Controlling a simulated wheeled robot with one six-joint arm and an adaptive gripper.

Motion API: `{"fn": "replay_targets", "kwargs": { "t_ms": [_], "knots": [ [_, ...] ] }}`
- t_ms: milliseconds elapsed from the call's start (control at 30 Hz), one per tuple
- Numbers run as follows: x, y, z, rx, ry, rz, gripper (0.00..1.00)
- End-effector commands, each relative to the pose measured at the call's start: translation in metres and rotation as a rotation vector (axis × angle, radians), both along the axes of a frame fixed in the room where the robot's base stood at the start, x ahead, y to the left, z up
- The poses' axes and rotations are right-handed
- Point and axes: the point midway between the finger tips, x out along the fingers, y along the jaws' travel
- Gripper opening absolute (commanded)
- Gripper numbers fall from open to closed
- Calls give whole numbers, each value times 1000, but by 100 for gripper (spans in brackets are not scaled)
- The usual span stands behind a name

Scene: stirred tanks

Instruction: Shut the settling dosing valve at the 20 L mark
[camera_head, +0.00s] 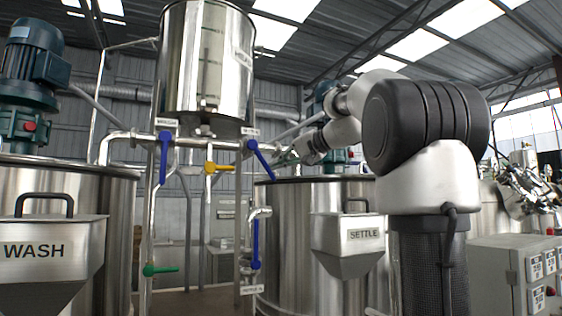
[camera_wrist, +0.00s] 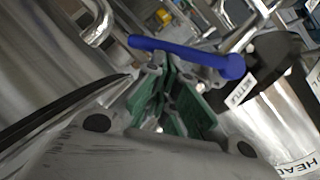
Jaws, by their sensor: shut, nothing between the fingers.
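The settling dosing valve's blue handle (camera_head: 262,160) is under the right side of the steel header tank (camera_head: 177,62), slanting down to the right. In the wrist view the blue handle (camera_wrist: 190,55) lies across the picture just beyond my fingertips, by a label reading SETTLE (camera_wrist: 240,90). My gripper (camera_head: 287,158) is beside the handle's lower end in the head view. In the wrist view my gripper (camera_wrist: 168,78) has green-padded fingers shut with nothing between them; whether they touch the handle I cannot tell. The tank's scale strip (camera_head: 211,62) shows, but its level is too small to read.
Another blue handle (camera_head: 164,158) hangs down at the left, with a yellow lever (camera_head: 218,168) between. A green lever (camera_head: 160,269) and a lower blue handle (camera_head: 255,243) are below. The WASH tank (camera_head: 95,185) and SETTLE tank (camera_head: 290,235) flank the pipework.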

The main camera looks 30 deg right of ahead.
Motion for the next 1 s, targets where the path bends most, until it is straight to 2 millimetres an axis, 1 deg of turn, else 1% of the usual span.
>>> {"fn": "replay_targets", "kwargs": {
  "t_ms": [200, 367, 800, 867, 1000],
  "knots": [
    [0, 2, -4, 44, 0, -1, 0],
    [0, 5, -10, 114, -3, -2, 0],
    [1, 26, -30, 423, -18, -2, 0],
    [1, 29, -32, 458, -18, -1, 0],
    [1, 35, -35, 453, -19, 2, 0]
  ]
}}
